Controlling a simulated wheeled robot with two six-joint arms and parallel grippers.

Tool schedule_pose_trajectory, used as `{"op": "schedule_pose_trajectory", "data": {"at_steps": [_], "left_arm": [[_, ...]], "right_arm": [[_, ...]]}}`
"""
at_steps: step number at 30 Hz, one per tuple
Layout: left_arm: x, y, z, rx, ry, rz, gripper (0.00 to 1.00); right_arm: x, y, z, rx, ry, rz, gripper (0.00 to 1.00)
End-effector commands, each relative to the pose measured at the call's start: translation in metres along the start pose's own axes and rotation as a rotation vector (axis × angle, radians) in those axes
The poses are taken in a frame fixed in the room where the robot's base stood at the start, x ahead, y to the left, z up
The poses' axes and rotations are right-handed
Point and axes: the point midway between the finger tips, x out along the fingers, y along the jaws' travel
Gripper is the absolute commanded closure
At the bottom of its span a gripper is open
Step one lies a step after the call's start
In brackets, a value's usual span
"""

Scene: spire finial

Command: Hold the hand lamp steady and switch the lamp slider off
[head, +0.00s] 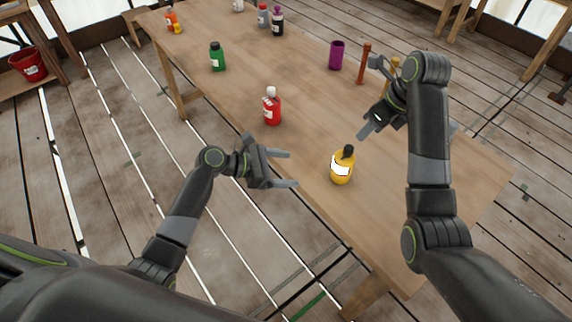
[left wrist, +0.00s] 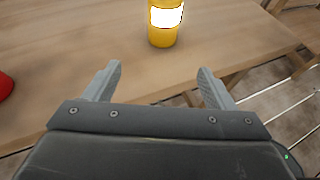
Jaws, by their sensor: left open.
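The hand lamp appears to be the yellow, bottle-shaped thing (head: 342,168) with a bright white panel and a dark top, standing upright near the table's front edge. Its lower part shows in the left wrist view (left wrist: 163,36), beyond the fingertips; its top is cut off there. I cannot make out the slider. My left gripper (head: 292,169) is open and empty, to the left of the lamp and apart from it; its two fingers also show in the left wrist view (left wrist: 158,70). My right gripper (head: 368,97) looks open and empty, above the table behind the lamp and to its right.
A red bottle (head: 272,110) stands left of and behind the lamp. A green bottle (head: 217,58), a purple cup (head: 336,56) and an upright brown stick (head: 363,65) stand farther back on the wooden table (head: 300,80). The table around the lamp is clear.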

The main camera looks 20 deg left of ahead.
Motion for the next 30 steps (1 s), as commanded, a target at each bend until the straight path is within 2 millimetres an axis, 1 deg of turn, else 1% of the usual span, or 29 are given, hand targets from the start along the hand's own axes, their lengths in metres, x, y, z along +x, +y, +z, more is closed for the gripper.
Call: {"op": "schedule_pose_trajectory", "data": {"at_steps": [1,3,5,8,19,24,30], "left_arm": [[-0.001,-0.001,0.006,-0.009,-0.011,-0.008,0.23],[0.001,-0.001,0.011,-0.019,-0.02,-0.016,0.23],[0.005,-0.002,0.013,-0.023,-0.024,-0.018,0.23],[0.018,-0.002,0.013,-0.026,-0.026,-0.019,0.23],[0.09,-0.004,0.015,-0.025,-0.023,-0.02,0.23],[0.119,-0.004,0.015,-0.023,-0.021,-0.019,0.23],[0.147,-0.004,0.015,-0.022,-0.02,-0.019,0.23]], "right_arm": [[0.0,0.0,0.0,0.0,0.0,0.0,0.64],[0.0,0.0,0.0,0.0,0.0,0.0,0.64],[0.0,0.0,0.0,0.0,0.0,0.0,0.64],[0.0,0.0,0.0,0.0,0.0,0.0,0.64],[0.0,0.0,0.0,0.0,0.0,0.0,0.64],[0.0,0.0,0.0,0.0,0.0,0.0,0.64],[0.0,0.0,0.0,0.0,0.0,0.0,0.64]]}}
